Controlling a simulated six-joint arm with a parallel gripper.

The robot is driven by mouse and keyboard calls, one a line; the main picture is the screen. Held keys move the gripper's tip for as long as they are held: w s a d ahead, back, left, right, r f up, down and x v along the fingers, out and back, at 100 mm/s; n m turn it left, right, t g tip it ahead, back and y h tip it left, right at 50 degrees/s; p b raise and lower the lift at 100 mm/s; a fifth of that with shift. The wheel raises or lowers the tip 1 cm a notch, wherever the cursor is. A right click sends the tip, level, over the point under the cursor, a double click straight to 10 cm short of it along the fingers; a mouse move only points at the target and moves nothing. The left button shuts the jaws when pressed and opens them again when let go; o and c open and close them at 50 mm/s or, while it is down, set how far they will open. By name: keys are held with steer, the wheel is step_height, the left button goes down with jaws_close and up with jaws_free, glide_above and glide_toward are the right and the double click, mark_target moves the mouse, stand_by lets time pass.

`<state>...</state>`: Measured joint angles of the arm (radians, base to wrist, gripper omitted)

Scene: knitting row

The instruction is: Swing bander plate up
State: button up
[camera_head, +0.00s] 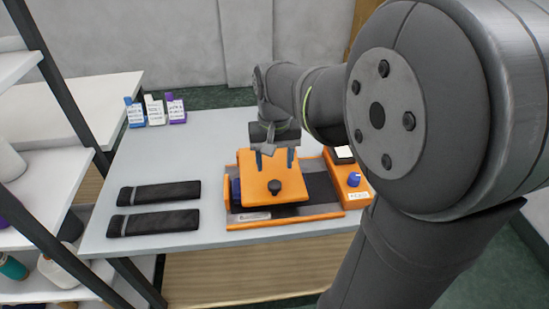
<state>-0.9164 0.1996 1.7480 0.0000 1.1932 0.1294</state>
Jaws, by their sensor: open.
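The bander plate (271,174) is an orange panel with a dark knob (275,186) near its front edge. It sits tilted above the orange-framed bander machine (285,222) in the middle of the table. My gripper (276,155) is at the plate's back edge, with its two fingers apart and pointing down. It looks open and empty. Whether the fingers touch the plate cannot be told. Part of the machine bed under the plate is hidden.
Two black folded textiles (159,193) lie on the grey table (217,141) to the left. Several small labelled boxes (154,110) stand at the back left. An orange control box (350,182) with a blue knob stands right of the machine. White shelves (30,190) border the left.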

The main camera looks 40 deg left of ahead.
mark_target(274, 182)
step_height(274, 182, down, 10)
steer(key=shift+r, duration=0.1)
stand_by(0.4)
steer(key=c, duration=0.8)
steer(key=shift+w+a+r+g+h, duration=0.2)
steer(key=shift+r+g+h, duration=0.1)
steer(key=shift+r, duration=0.45)
steer(key=shift+w+a+r+g+h, duration=0.15)
steer(key=shift+r+g+h, duration=0.15)
steer(key=shift+r, duration=0.45)
steer(key=shift+w+a+r+g+h, duration=0.15)
steer(key=shift+w+a+r, duration=0.05)
steer(key=shift+r, duration=0.3)
steer(key=shift+w+a+r+g+h, duration=0.15)
steer(key=shift+r+g+h, duration=0.05)
steer(key=shift+r, duration=0.35)
steer(key=shift+w+a+r+g+h, duration=0.15)
steer(key=shift+w+a+r, duration=0.05)
steer(key=shift+r, duration=0.3)
